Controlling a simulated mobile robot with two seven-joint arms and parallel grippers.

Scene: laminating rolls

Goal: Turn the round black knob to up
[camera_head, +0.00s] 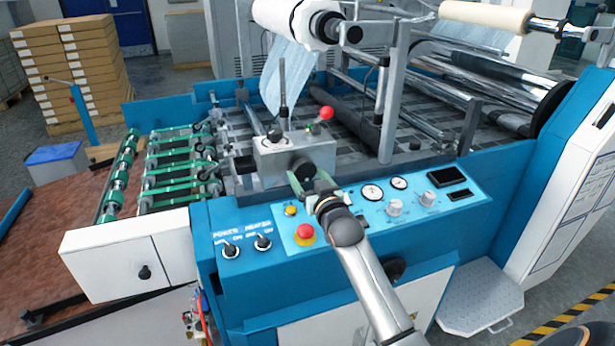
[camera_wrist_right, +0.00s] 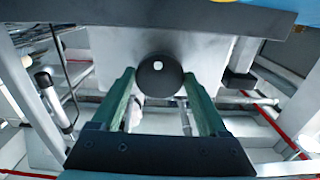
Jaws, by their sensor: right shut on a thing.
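The round black knob (camera_head: 302,171) sits on the front of a grey metal box in the middle of the machine. In the right wrist view the knob (camera_wrist_right: 160,78) is a dark disc with a small white mark a little above its middle. My right gripper (camera_head: 309,183) has its green fingers at the knob. In the wrist view the fingers (camera_wrist_right: 158,88) lie on either side of the knob, shut on it. The fingers and wrist partly hide the knob's lower part in the head view. My left gripper is not in view.
A blue control panel (camera_head: 452,205) with gauges, dials and a red emergency button (camera_head: 305,232) lies below the gripper. A red-tipped lever (camera_head: 326,113) and an upright rod (camera_head: 283,85) rise from the grey box (camera_head: 275,160). Rollers stand behind; stacked cartons (camera_head: 75,70) are far left.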

